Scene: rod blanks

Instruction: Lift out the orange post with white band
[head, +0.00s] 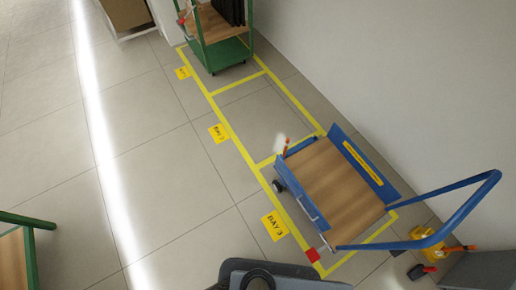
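A small orange upright piece (286,146) with a pale patch beside it stands at the far left corner of the blue cart (385,190). It is too small for me to tell whether it is the orange post with white band. No other clear orange post with a white band shows. My gripper is not in view; a dark grey part at the bottom edge looks like part of my own body.
The blue cart with a wooden deck stands in the yellow-taped bay 3. A green cart (218,52) stands at the back. Yellow (424,237) and orange-handled items lie at the right by the wall. Another green frame (28,220) shows at left.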

